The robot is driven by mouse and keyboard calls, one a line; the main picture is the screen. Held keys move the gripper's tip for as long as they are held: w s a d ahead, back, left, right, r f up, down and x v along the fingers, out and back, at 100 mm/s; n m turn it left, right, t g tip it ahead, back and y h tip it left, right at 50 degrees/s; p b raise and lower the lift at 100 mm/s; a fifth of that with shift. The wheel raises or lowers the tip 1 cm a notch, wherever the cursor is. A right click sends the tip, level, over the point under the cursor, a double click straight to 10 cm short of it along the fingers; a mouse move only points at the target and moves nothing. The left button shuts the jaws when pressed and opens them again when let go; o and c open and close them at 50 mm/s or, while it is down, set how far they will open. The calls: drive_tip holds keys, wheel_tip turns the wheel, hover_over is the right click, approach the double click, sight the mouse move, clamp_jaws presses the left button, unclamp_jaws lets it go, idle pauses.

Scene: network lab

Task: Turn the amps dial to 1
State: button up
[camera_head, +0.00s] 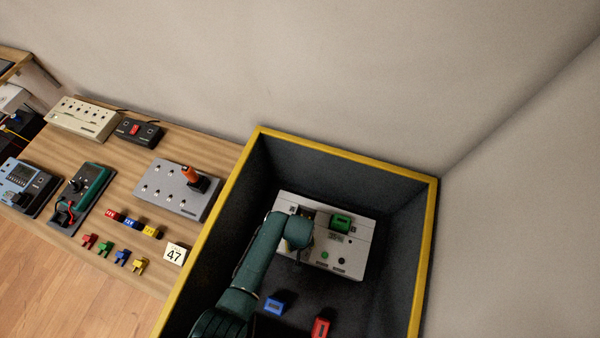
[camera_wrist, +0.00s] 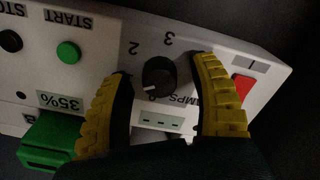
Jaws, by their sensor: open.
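The amps dial (camera_wrist: 160,77) is a round black knob with a short white mark on a white device, seen upside down in the wrist view. Its white mark points toward the picture's bottom, near a partly hidden figure. The figures 2 and 3 show above it, and the AMPS label is partly covered. My gripper (camera_wrist: 160,67) is open, with one yellow padded finger on each side of the dial; I cannot tell whether they touch it. In the head view, my arm's end covers the dial area of the white device (camera_head: 352,240).
The device lies inside a dark, yellow-rimmed crate (camera_head: 262,150). On it are a green START button (camera_wrist: 68,52), a green block (camera_wrist: 50,142) beside a 35% display, and a red switch (camera_wrist: 243,88). Blue (camera_head: 274,306) and red (camera_head: 321,328) blocks lie on the crate floor.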

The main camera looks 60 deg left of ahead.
drive_tip(key=shift+r, duration=0.1)
wheel_tip(320, 180, up, 12)
idle(0.7)
